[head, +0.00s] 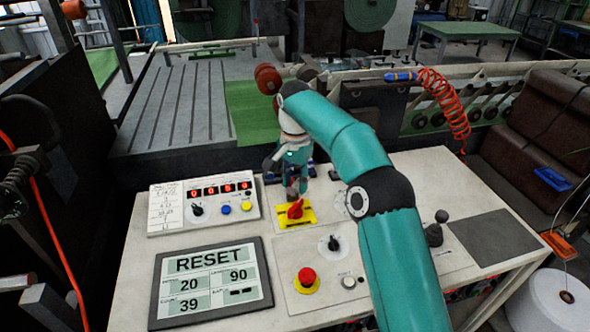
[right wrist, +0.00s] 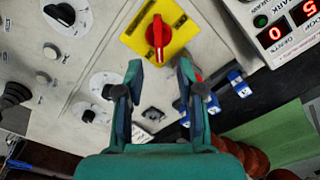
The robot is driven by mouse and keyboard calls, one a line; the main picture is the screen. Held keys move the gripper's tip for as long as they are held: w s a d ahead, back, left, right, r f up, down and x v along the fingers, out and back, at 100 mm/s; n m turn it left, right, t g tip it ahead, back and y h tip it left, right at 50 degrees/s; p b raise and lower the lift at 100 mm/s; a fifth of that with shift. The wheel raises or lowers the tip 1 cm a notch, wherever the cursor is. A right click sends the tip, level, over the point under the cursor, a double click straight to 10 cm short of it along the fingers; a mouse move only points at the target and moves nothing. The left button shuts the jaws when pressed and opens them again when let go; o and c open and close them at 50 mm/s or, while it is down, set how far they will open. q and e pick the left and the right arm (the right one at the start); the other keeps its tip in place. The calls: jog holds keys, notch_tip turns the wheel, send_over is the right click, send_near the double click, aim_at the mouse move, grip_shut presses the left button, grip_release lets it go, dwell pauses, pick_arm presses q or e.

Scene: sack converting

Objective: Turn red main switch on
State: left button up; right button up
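The red main switch (head: 295,210) is a red rotary handle on a yellow plate, on the pale control desk. It also shows in the right wrist view (right wrist: 157,38), its handle pointing down the picture towards my gripper. My right gripper (head: 293,188) stands just behind the switch in the head view, pointing down. In the right wrist view its two fingers (right wrist: 159,72) are apart with nothing between them. The handle's near end lies by the gap between the fingertips; I cannot tell if they touch it. My left gripper is not in view.
A red push button (head: 307,276) on a yellow base and a black rotary knob (head: 333,243) are nearby. A display reading RESET (head: 211,281) and a counter box (head: 204,203) are to the left. A black joystick (head: 435,233) stands right of my arm.

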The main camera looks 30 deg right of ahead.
jog(key=shift+r, duration=1.95)
